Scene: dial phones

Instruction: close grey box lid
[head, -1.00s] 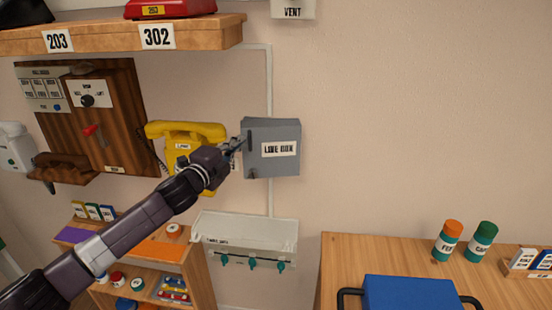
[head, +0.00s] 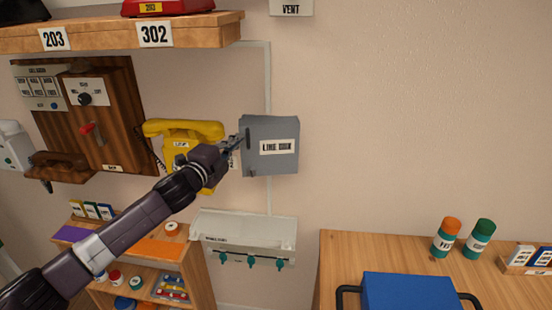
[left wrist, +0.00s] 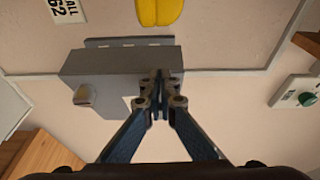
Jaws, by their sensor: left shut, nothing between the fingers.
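The grey box (head: 271,164), labelled "LINE BOX", is mounted on the wall in the middle of the head view. Its labelled front lid (head: 280,130) looks shut or nearly shut; I cannot tell if a small gap is left. My left gripper (head: 238,142) is shut and empty at the box's left edge. In the left wrist view the box (left wrist: 100,65) shows a knob-like latch (left wrist: 84,95), and the shut fingertips (left wrist: 160,78) overlap the box's edge. I cannot tell whether they touch it. My right gripper is not in view.
A yellow phone (head: 185,130) hangs on the wall just left of the box, partly behind my left arm. A white hook rack (head: 243,230) is below the box. A wooden shelf (head: 195,33) is above left. The wall right of the box is clear.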

